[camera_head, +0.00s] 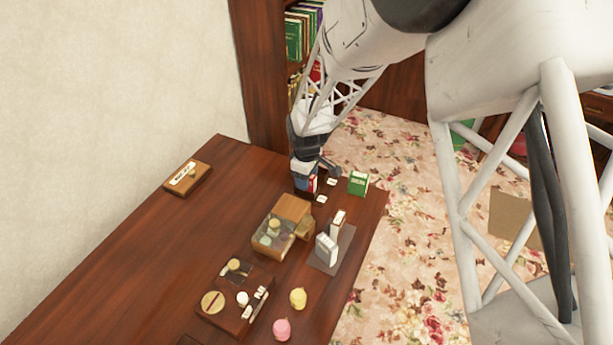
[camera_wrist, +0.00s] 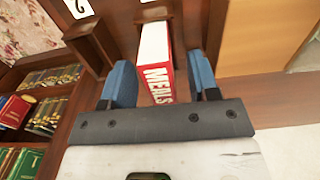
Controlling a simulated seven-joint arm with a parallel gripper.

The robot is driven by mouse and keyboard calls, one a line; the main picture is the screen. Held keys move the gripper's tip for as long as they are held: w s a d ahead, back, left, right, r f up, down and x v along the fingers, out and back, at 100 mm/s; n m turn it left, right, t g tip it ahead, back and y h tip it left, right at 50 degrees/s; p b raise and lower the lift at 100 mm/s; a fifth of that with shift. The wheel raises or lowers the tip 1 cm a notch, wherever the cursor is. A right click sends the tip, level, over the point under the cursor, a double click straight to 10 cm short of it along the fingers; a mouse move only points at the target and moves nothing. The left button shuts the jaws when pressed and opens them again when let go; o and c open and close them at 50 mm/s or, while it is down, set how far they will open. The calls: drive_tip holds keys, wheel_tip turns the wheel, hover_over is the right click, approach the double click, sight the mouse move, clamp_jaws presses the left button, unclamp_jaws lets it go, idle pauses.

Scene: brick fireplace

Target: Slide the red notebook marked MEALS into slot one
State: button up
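The red notebook (camera_wrist: 157,80) shows upright in the wrist view, with white MEALS lettering on its red spine and a white top face. In the head view a red strip of it (camera_head: 313,184) shows beside my gripper (camera_head: 306,178), over the table's far end. In the wrist view my gripper (camera_wrist: 163,84) has one blue finger on each side of the notebook. A gap shows on the right side, so it looks open around it. Brown wooden holders (camera_wrist: 90,46) stand beyond, near white number cards (camera_wrist: 78,8). Which holder is slot one cannot be told.
A green book (camera_head: 358,183) stands right of my gripper, near the table (camera_head: 150,270) edge. Nearer stand a wooden box (camera_head: 292,207), a grey mat (camera_head: 325,262) with white boxes, a wooden tray (camera_head: 228,317), and yellow (camera_head: 298,298) and pink (camera_head: 282,329) objects. The table's left is mostly clear.

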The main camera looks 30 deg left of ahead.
drive_tip(key=shift+r, duration=0.1)
drive_tip(key=shift+r, duration=3.8)
drive_tip(key=shift+d+r, duration=0.25)
drive_tip(key=shift+d, duration=0.05)
drive_tip(key=s+d+r+m, duration=0.1)
drive_tip(key=d+r+m, duration=0.2)
drive_tip(key=d+r, duration=0.45)
drive_tip(key=s+d+r+m+t, duration=0.15)
drive_tip(key=d+r, duration=0.25)
drive_tip(key=d, duration=0.7)
drive_tip(key=s+d+r+m, duration=0.1)
drive_tip(key=d+r+m, duration=0.4)
drive_tip(key=d, duration=0.4)
drive_tip(key=s+d+r+m, duration=0.3)
drive_tip(key=s+d+m, duration=0.1)
drive_tip(key=s+d, duration=0.6)
drive_tip(key=s+d+r+m+t, duration=0.1)
drive_tip(key=s+d+r+m, duration=0.2)
drive_tip(key=s+d, duration=0.8)
drive_tip(key=shift+s+d+m, duration=0.15)
drive_tip(key=shift+s+m, duration=0.35)
drive_tip(key=shift+m, duration=0.35)
